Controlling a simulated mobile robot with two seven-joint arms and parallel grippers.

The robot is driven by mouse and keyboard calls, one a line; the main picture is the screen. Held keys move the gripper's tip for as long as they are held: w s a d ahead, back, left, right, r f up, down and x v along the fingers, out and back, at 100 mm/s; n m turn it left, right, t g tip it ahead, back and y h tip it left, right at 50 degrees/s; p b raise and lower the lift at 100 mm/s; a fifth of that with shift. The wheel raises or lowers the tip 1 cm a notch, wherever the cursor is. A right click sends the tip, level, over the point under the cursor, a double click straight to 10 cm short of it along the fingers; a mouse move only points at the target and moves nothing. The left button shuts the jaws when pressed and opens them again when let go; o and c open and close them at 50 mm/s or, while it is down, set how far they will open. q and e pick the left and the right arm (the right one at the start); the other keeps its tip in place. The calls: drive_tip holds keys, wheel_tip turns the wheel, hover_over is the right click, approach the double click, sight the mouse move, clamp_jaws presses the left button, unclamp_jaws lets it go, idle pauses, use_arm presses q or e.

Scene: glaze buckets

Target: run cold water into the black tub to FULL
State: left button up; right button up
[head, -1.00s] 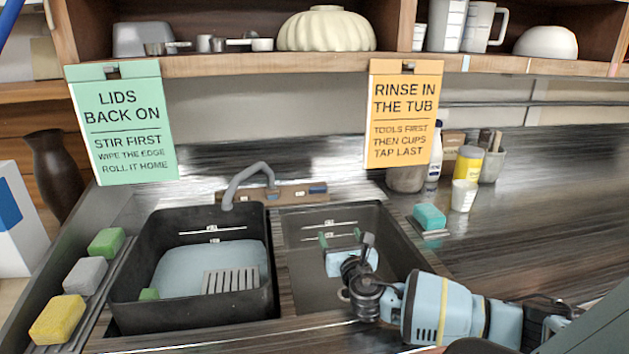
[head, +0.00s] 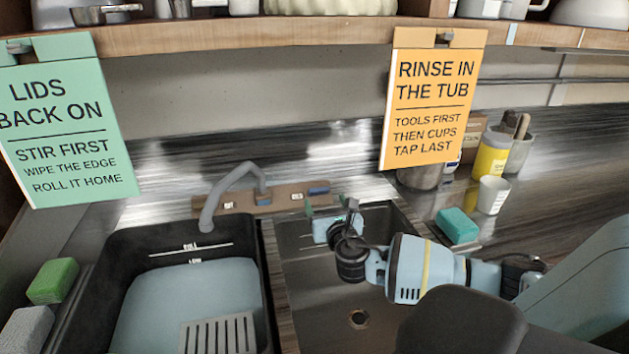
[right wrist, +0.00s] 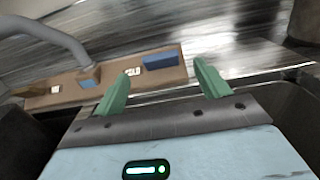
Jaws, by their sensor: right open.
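The black tub (head: 90,290) stands in the left basin and holds pale blue water (head: 190,300). Two marked lines show on its far inner wall; the water surface lies near the lower one. The grey spout (head: 230,187) arches over the tub, with no stream visible. Behind the basins is a wooden tap panel (head: 235,203) with a blue lever (head: 318,190) at its right end, also in the right wrist view (right wrist: 165,61). My right gripper (head: 332,208) is open and empty, its green fingers (right wrist: 163,82) just in front of that lever. My left gripper is out of view.
A slotted grey rack (head: 217,335) sits in the tub. The right basin (head: 320,300) is empty, with a drain. A teal sponge (head: 457,225), white cup (head: 493,194) and yellow container (head: 490,155) stand to the right. An orange sign (head: 433,97) hangs above.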

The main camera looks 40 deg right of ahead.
sight(320, 189)
drive_tip(key=x, duration=0.6)
drive_tip(key=shift+r+b, duration=0.1)
drive_tip(key=shift+b, duration=0.2)
drive_tip(key=shift+w+d, duration=0.25)
drive_tip(key=shift+w, duration=0.25)
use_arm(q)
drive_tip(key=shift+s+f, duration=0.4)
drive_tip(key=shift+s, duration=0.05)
use_arm(e)
drive_tip(key=shift+w+d, duration=0.15)
drive_tip(key=shift+w, duration=0.05)
drive_tip(key=c, duration=1)
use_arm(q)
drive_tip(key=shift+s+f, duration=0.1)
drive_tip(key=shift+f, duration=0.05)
